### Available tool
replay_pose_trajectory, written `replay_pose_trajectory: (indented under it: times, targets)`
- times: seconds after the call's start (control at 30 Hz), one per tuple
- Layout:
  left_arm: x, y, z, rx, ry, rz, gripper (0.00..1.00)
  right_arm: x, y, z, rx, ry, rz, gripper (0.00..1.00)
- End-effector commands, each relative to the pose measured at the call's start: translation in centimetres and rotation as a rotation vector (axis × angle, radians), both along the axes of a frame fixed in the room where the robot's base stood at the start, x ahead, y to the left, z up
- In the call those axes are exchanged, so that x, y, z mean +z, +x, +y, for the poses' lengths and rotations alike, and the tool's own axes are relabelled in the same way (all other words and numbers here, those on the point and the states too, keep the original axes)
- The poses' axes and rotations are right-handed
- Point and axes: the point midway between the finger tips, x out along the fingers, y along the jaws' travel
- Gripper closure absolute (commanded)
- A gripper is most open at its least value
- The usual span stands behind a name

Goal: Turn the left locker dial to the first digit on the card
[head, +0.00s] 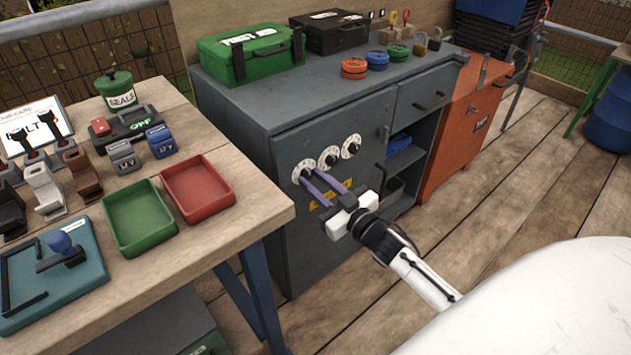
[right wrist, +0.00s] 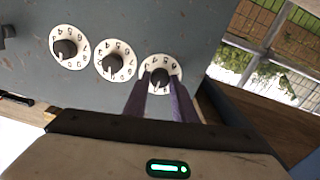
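Three white-faced dials with black knobs sit in a row on the grey cabinet front. The left dial (head: 305,172) is at the right of the row in the right wrist view (right wrist: 160,77), where the digits appear inverted. The middle dial (head: 329,158) and right dial (head: 351,146) stand clear. My right gripper (head: 311,174) has its two purple fingers spread at the left dial, one either side of its knob; contact is unclear. A white card (head: 30,122) stands on the wooden table, partly hidden; I cannot read any digits on it. My left gripper is out of view.
A yellow label (head: 328,197), partly hidden by the fingers, is below the dials. The wooden table holds a green tray (head: 138,250) and a red tray (head: 230,203) near the cabinet. A green case (head: 250,75) sits on the cabinet top. The deck floor at right is open.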

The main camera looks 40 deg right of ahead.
Motion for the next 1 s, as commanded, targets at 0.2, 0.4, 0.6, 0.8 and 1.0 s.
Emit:
replay_pose_trajectory:
  times: [0.2,0.4,0.6,0.8,1.0]
  targets:
    - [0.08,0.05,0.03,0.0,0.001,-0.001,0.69,0.0,-0.02,0.0,0.0,-0.024,-0.002,0.98]
    - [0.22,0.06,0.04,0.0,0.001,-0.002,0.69,0.02,-0.02,-0.01,-0.001,-0.118,-0.009,0.98]
    - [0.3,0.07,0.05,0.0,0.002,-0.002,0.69,-0.02,-0.02,0.01,0.0,-0.266,-0.022,0.98]
    - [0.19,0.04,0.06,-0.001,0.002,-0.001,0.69,-0.1,-0.02,-0.02,-0.001,-0.415,-0.032,0.98]
    - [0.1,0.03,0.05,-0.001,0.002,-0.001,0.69,-0.11,-0.03,-0.02,0.0,-0.531,-0.042,0.98]
